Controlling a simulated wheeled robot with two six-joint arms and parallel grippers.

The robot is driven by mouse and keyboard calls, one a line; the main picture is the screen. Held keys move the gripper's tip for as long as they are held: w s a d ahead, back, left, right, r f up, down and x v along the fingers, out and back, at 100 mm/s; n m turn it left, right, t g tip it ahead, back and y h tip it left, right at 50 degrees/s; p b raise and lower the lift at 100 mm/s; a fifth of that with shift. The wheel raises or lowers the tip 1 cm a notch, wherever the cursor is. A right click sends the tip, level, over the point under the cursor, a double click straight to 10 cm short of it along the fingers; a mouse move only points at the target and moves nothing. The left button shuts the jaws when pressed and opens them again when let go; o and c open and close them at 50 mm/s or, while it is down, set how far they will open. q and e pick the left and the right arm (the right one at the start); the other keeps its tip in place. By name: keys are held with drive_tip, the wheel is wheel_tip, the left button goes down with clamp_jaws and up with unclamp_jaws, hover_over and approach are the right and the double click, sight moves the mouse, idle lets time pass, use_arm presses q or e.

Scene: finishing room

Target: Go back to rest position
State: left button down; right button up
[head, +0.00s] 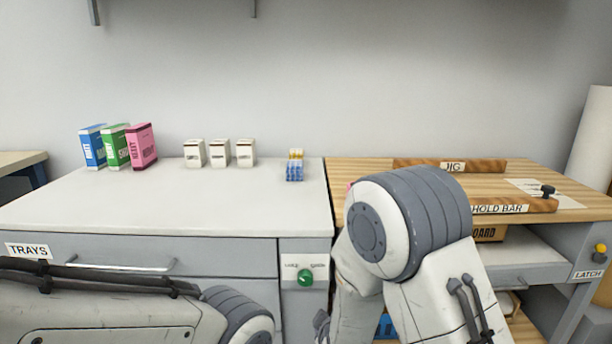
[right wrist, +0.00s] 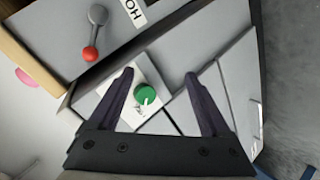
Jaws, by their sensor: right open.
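My right gripper (right wrist: 159,75) is open in the right wrist view, with nothing between its two dark fingers. A green knob (right wrist: 146,94) on a light plate shows beyond and between the fingers. I cannot tell the distance, but no finger visibly touches it. In the head view my right arm stands bent in front of the wooden-topped bench, and its fingers are hidden or too unclear to make out. My left arm lies low across the bottom left of the head view, and its gripper is out of the picture.
The grey cabinet (head: 200,215) carries a blue box (head: 94,147), a green box (head: 116,147), a pink box (head: 141,147), small white cartons (head: 219,153) and blue-yellow pieces (head: 294,168). The wooden bench (head: 365,171) bears a hold bar (head: 512,206) and jig bar (head: 450,165). The cabinet's front top is clear.

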drive_tip(key=s+d+r+m+g, duration=0.2)
drive_tip(key=s+d+m+g, duration=0.35)
drive_tip(key=s+d, duration=0.2)
drive_tip(key=s+d+r+m+g, duration=0.2)
drive_tip(key=s+d+m+g, duration=0.3)
drive_tip(key=s, duration=0.4)
drive_tip(key=s+a+r+n+g+p, duration=0.1)
drive_tip(key=s+a+r+n, duration=0.2)
drive_tip(key=s+a, duration=0.4)
drive_tip(key=s+a+r+n, duration=0.35)
drive_tip(key=s+a, duration=0.25)
drive_tip(key=s, duration=0.2)
wheel_tip(320, 180, up, 27)
drive_tip(key=p, duration=2.7)
drive_tip(key=shift+w+r+y, duration=0.2)
drive_tip(key=shift+w+y, duration=0.1)
drive_tip(key=shift+w, duration=0.05)
